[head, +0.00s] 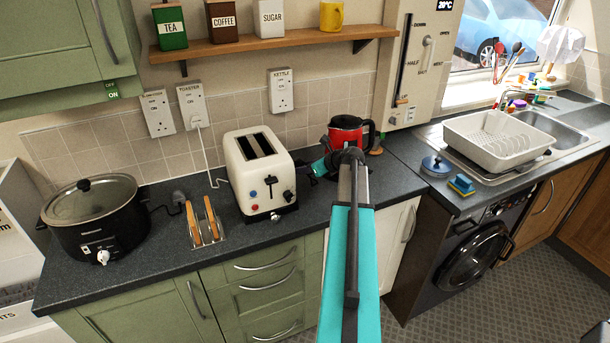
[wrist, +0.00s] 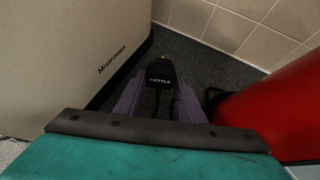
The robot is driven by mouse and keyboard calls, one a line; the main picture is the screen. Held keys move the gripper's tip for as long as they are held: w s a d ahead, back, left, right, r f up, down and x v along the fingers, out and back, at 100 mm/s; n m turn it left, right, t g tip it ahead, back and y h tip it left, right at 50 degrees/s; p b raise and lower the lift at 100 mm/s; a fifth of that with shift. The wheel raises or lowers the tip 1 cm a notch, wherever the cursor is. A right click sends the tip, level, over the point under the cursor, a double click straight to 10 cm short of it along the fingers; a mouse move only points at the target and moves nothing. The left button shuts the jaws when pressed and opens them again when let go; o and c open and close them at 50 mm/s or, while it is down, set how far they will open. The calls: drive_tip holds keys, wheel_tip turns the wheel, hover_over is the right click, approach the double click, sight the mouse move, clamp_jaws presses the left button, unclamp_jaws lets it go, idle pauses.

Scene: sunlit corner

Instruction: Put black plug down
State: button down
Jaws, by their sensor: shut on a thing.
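A black plug (wrist: 160,74) marked "KETTLE" shows in the wrist view between the two fingers of my gripper (wrist: 159,88). My gripper is shut on it, and a black cord runs from the plug back between the fingers. Dark worktop (wrist: 200,65) lies beneath and beyond the plug; I cannot tell whether they touch. In the head view my gripper (head: 323,166) is at the back of the counter, between the white toaster (head: 256,178) and the red kettle (head: 345,131). The plug cannot be made out there.
In the wrist view the toaster (wrist: 55,50) is close on the left and the kettle (wrist: 280,110) close on the right. The tiled wall (wrist: 225,25) is behind. A black slow cooker (head: 95,225) and toast rack (head: 205,228) stand further left. A socket marked "KETTLE" (head: 281,91) is on the wall.

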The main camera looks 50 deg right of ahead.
sight(305, 182)
drive_tip(key=shift+f+p, duration=0.8)
drive_tip(key=shift+f, duration=0.85)
drive_tip(key=shift+f, duration=0.15)
drive_tip(key=c, duration=1.2)
unclamp_jaws()
drive_tip(key=shift+r, duration=0.2)
drive_tip(key=b+v, duration=0.3)
drive_tip(key=v, duration=0.9)
